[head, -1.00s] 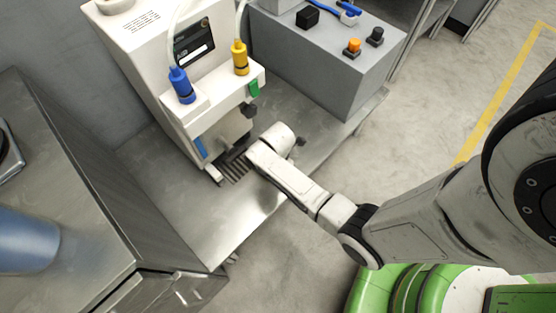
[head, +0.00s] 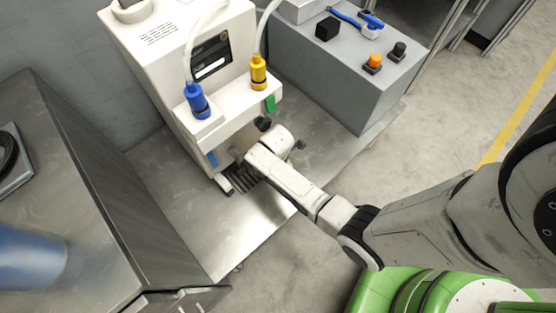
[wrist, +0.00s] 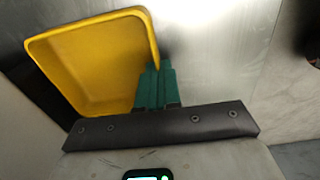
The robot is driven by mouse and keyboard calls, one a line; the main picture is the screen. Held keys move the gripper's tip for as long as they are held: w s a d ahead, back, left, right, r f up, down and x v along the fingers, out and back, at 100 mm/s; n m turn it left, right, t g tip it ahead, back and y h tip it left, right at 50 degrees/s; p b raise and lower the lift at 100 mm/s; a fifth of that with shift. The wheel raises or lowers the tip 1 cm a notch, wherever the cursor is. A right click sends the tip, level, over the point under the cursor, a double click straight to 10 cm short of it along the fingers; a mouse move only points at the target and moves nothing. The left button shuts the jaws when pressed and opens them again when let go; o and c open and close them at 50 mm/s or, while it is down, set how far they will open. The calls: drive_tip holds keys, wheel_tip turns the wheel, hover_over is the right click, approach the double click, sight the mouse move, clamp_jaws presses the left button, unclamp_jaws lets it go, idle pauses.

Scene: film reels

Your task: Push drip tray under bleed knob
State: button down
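A yellow tray (wrist: 85,70), which looks like the drip tray, fills the left of the wrist view.
A black slatted grille (head: 240,178) lies at the machine's foot on the metal bench (head: 200,225). A grey box (head: 345,85) with an orange button stands to the right. A steel cabinet (head: 85,190) stands at the left. The bench front left is clear.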

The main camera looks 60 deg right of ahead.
drive_tip(key=c, duration=1.2)
unclamp_jaws()
drive_tip(key=shift+f, duration=0.1)
drive_tip(key=shift+c, duration=0.2)
wheel_tip(320, 180, up, 8)
drive_tip(key=p, duration=0.3)
drive_tip(key=shift+f, duration=0.25)
